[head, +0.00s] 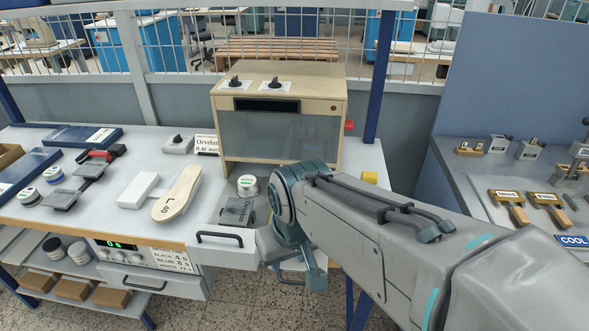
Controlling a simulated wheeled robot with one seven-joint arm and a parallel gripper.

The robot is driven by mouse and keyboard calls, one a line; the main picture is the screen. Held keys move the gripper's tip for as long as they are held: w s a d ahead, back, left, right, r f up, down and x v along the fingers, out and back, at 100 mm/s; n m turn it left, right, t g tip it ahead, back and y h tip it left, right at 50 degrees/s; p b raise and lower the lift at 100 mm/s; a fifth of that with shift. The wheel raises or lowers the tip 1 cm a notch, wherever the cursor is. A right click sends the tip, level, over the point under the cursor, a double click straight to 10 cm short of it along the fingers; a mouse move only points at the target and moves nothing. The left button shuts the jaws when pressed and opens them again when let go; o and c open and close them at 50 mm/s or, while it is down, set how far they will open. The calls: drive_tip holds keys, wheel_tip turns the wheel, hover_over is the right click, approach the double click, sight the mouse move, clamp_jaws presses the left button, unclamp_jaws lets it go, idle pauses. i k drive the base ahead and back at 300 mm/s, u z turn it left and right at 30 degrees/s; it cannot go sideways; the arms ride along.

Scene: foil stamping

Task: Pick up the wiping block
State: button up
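A white block (138,190) lies on the white workbench (140,152), left of a cream shoe last or insole marked L50 (177,193). It looks like the wiping block, though no label shows on it. A small yellow block (370,178) sits at the bench's right end, partly behind my arm. My arm reaches in from the lower right and bends down at the bench's front edge. The end of my gripper (314,276) shows below the wrist, beside the open drawer and well right of the white block. Its fingers are not clear.
A wooden cabinet with a glass front (277,120) stands behind my wrist. Stamps, tins and dark boxes crowd the left. A second bench (480,180) is at right.

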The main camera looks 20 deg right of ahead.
sight(369, 177)
drive_tip(key=u, duration=0.1)
drive_tip(key=k, duration=0.45)
drive_tip(key=z, duration=0.95)
drive_tip(key=i, duration=0.8)
drive_tip(key=z, duration=0.15)
